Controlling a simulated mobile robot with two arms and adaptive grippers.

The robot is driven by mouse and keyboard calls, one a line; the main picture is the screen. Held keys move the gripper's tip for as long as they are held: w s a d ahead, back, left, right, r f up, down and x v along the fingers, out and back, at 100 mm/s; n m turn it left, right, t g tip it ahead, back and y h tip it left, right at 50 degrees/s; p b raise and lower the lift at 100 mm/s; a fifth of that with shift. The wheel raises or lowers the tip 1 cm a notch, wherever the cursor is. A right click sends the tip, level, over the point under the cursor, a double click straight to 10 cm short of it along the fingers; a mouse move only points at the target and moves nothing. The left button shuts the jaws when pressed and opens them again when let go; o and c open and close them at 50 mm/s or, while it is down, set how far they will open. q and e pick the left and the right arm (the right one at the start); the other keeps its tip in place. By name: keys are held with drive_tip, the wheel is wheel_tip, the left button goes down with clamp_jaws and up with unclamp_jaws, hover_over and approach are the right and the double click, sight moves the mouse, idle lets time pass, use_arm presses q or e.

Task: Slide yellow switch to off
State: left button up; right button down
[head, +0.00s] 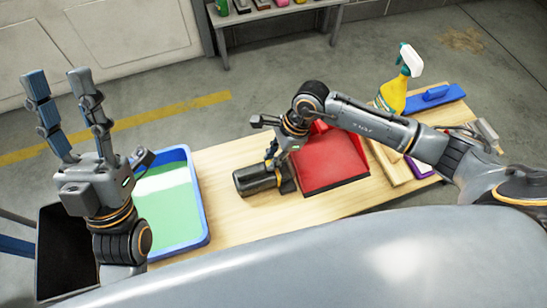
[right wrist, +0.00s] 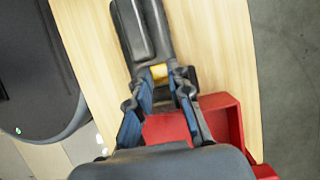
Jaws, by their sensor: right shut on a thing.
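A dark, rounded device (head: 257,180) lies on the wooden table left of the red dustpan. In the right wrist view the device (right wrist: 141,30) runs away from my gripper, and a small yellow switch (right wrist: 159,72) shows between the fingertips. My right gripper (head: 278,160) reaches down at the right end of the device. In the right wrist view its fingers (right wrist: 168,84) are closed in around the device at the switch. The switch's exact position is too small to tell. My left gripper (head: 57,80) is raised at the left, fingers apart and empty.
A red dustpan (head: 330,172) lies right beside the device, under my right arm. A blue-rimmed tray (head: 206,232) and a black bin (head: 62,262) are at left. A yellow spray bottle (head: 392,95) and blue float (head: 436,97) stand at the back right.

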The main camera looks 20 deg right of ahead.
drive_tip(key=c, duration=1.2)
unclamp_jaws()
drive_tip(key=v, duration=1.2)
